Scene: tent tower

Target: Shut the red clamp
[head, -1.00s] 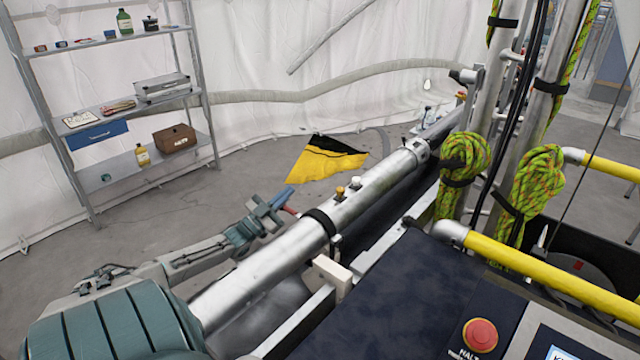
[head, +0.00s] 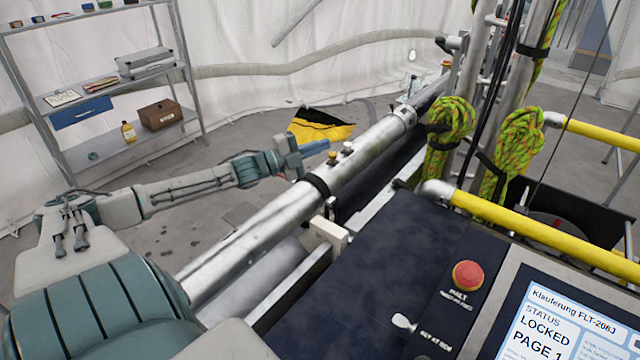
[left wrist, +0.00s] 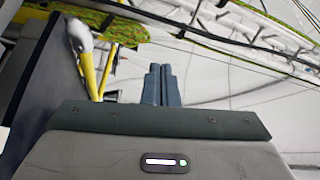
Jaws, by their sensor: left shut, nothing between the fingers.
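I cannot make out the red clamp in either view; my left gripper and the tube may hide it. A long silver tube (head: 243,230) runs diagonally across the head view, with a black band (head: 316,186) and two small knobs, one yellow (head: 332,158) and one white (head: 348,148). My left gripper (head: 318,146) is shut and empty, its blue fingertips just beside the yellow knob at the tube's far-left side; whether they touch anything is unclear. In the left wrist view its two fingers (left wrist: 160,84) lie together. My right gripper is not in view.
A dark console with a red stop button (head: 468,275) and a screen (head: 560,325) reading "LOCKED" is at the lower right. A yellow rail (head: 540,238) and rope-wrapped poles (head: 450,125) stand at the right. A shelf (head: 115,150) stands back left; floor beyond the tube is open.

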